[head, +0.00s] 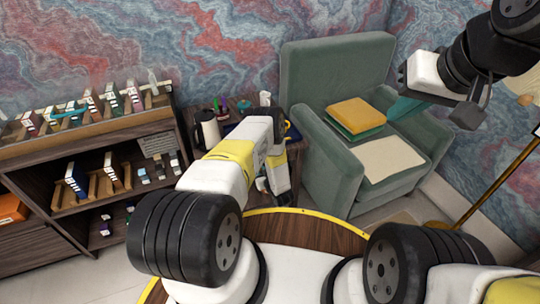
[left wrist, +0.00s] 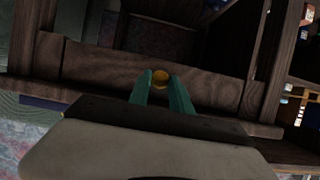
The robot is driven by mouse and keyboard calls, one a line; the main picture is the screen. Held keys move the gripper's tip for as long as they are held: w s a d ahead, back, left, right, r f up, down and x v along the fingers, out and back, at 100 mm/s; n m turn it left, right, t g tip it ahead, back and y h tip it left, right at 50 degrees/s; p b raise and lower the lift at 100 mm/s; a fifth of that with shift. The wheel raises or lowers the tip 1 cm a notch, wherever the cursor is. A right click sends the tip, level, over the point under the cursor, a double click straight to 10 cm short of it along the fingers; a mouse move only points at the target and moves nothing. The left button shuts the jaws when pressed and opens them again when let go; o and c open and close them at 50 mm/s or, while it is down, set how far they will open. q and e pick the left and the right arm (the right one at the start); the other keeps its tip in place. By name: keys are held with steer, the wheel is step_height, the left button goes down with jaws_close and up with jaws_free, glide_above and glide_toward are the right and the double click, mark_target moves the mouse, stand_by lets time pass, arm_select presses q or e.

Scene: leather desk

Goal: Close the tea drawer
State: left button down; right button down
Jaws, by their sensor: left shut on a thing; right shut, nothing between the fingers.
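The tea drawer's wooden front (left wrist: 100,66) crosses the left wrist view, with a round brass knob (left wrist: 160,76) at its middle. The teal fingers of my left gripper (left wrist: 160,91) are on either side of the knob, shut on it. A dark space shows beyond the front; how far the drawer stands out is hard to tell. In the head view my left arm reaches to the small wooden side table (head: 312,150) and hides the drawer and the left fingertips. My right gripper (head: 403,108) is shut and empty, raised in front of the armchair at the upper right.
A green armchair (head: 318,82) with folded cloths (head: 356,115) stands right of the side table. A white jug (head: 207,128) and small items stand on the table top. A wooden shelf (head: 85,150) with books and small boxes is at the left. A yellow pole (head: 487,186) leans at the right.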

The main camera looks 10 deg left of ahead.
arm_select(q)
steer(key=shift+w+a+r, duration=0.15)
steer(key=shift+w+a, duration=0.05)
steer(key=shift+w, duration=0.15)
steer(key=c, duration=1.2)
jaws_free()
steer(key=v, duration=0.7)
steer(key=shift+s+d, duration=0.15)
steer(key=shift+s, duration=0.1)
